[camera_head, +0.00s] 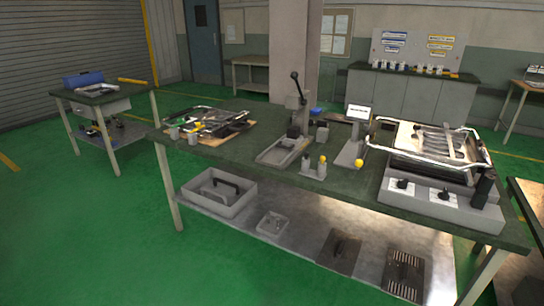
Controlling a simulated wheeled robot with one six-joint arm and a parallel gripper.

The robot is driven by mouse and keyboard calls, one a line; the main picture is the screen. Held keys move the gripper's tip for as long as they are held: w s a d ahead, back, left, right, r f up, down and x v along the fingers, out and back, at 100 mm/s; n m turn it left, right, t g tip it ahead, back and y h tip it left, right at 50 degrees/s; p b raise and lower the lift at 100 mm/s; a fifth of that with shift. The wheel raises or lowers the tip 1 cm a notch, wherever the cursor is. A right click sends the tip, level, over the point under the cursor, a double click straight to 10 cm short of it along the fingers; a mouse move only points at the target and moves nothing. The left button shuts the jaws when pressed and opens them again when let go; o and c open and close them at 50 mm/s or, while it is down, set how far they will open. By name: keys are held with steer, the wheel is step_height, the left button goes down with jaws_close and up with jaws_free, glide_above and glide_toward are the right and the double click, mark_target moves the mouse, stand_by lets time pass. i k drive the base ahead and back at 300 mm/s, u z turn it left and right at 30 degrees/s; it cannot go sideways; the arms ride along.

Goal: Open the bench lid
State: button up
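The green-topped workbench (250,175) fills the middle of the view. At its right end stands a grey heating unit (440,205) with several dark knobs on its front. A flat metal plate with bent heating tubes (432,142) and a shiny rod frame lies over this unit. It may be the lid, but I cannot tell for sure, nor whether it is hinged or how far it is open. A black upright grip (484,188) stands at the unit's right front corner. My gripper is not in view.
A lever press (297,120), a small display stand (356,125) and a tray of tools (210,125) stand on the bench. A grey bin (218,195) sits on the lower shelf. A side table (100,95) is at left. Green floor is clear at front left.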

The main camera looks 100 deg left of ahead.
mark_target(437, 151)
steer(key=u, duration=2.9)
